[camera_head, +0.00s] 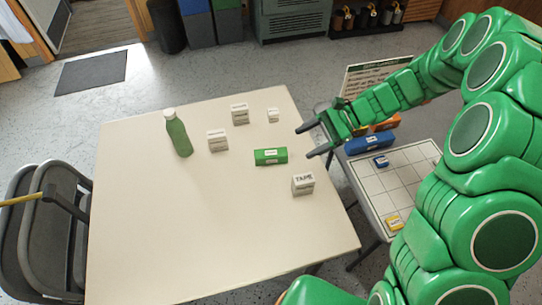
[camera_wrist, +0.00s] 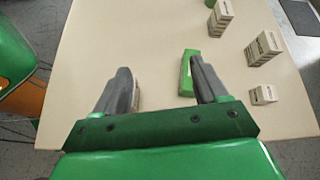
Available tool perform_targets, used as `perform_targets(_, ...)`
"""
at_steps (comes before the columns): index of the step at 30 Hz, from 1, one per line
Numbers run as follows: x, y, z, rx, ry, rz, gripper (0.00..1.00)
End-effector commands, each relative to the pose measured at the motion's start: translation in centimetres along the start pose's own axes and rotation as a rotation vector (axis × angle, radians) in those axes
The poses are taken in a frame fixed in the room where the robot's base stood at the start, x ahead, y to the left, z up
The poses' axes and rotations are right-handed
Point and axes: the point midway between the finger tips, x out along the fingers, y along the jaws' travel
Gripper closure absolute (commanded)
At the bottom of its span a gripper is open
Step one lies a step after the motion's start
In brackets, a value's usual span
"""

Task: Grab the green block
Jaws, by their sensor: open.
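The green block (camera_head: 271,157) lies on the right part of the cream table (camera_head: 170,240). In the wrist view the green block (camera_wrist: 186,75) shows beside the right finger, which partly hides it. My gripper (camera_head: 305,142) is open and empty, with its dark fingers apart, at the right side of the table and to the right of the block in the head view. In the wrist view my gripper (camera_wrist: 163,80) has bare table between its fingers, and the block is near the right one, not clearly between them.
White labelled boxes stand around the block: a TAPE box (camera_head: 303,184) in front, others (camera_head: 217,141) behind. A green bottle (camera_head: 178,133) stands at the back left. A side table (camera_head: 395,185) to the right holds blue, orange and yellow blocks. The front left of the table is clear.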

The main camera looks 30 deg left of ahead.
Motion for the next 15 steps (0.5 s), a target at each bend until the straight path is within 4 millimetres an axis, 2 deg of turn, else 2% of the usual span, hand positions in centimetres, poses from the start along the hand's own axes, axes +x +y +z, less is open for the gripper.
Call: perform_targets(15, 6.2, -3.9, -8.4, 0.227, -0.117, -0.089, 0.28)
